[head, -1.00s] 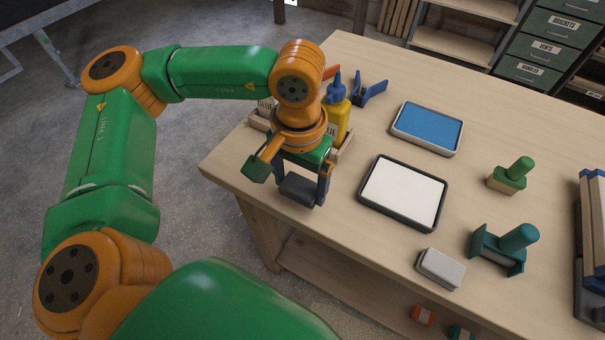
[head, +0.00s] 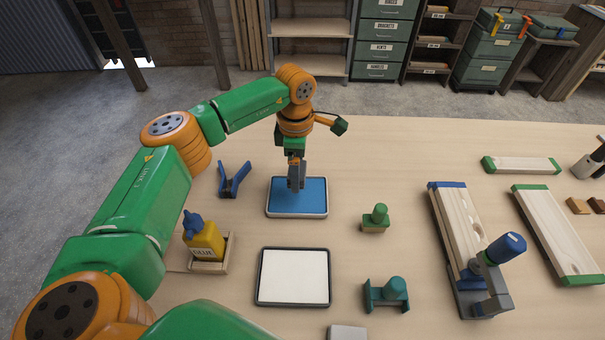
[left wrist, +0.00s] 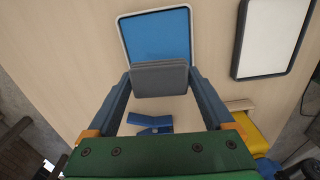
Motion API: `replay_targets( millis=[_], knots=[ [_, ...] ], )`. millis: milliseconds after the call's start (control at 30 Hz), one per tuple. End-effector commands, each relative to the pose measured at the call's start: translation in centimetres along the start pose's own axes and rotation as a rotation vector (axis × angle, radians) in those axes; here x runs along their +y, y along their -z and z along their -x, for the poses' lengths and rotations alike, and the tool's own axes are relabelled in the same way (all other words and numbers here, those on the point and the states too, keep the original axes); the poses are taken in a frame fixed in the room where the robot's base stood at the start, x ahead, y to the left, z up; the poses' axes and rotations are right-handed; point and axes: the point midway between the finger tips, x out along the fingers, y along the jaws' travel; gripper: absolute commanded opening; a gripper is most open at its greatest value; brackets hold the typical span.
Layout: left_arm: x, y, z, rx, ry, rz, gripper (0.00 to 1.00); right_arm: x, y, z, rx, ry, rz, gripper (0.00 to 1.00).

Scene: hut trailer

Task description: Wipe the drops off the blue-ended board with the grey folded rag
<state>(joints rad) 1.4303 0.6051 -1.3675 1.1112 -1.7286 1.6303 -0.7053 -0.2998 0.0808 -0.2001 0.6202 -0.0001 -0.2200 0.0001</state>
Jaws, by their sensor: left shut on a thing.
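The blue-ended board (head: 462,222) lies lengthwise right of centre in the head view, its near end under a grey clamp with a blue handle. I cannot make out drops on it. My left gripper (head: 297,184) is at the blue pad, left of the board, shut on the grey folded rag. The rag (left wrist: 159,79) shows between the fingers in the left wrist view, over the near edge of the blue pad (left wrist: 157,35). I cannot tell whether the rag touches the pad. My right gripper is out of view.
A white pad (head: 293,277), a green stamp (head: 376,218), a teal tool (head: 387,293) and a yellow glue bottle (head: 204,238) stand nearby. The clamp (head: 484,290) rises at the board's near end. Green-ended boards (head: 555,232) lie right. The table behind the blue-ended board is clear.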

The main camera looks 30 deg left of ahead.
Motion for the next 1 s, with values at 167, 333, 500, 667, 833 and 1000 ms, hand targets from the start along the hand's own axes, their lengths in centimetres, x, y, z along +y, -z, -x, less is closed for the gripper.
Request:
replay_targets(
  millis=[167,333,500,667,833,1000],
  knots=[
    [0.3,0.4,-0.6,-0.001,0.001,0.083,0.42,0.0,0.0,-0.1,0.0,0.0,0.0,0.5],
    [0.3,0.4,-2.5,-0.001,0.001,0.08,0.42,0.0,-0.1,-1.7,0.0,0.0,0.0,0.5],
    [0.3,0.4,-5.0,-0.001,0.0,0.078,0.42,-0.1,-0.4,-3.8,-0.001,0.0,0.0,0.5],
    [0.3,0.4,-6.3,-0.001,0.0,0.077,0.42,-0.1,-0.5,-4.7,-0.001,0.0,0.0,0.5],
    [0.3,0.4,-6.1,-0.001,0.0,0.076,0.42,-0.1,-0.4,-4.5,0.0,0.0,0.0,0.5],
    [0.3,0.4,-6.1,-0.001,0.0,0.076,0.42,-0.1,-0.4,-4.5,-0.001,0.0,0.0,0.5]
  ],
)
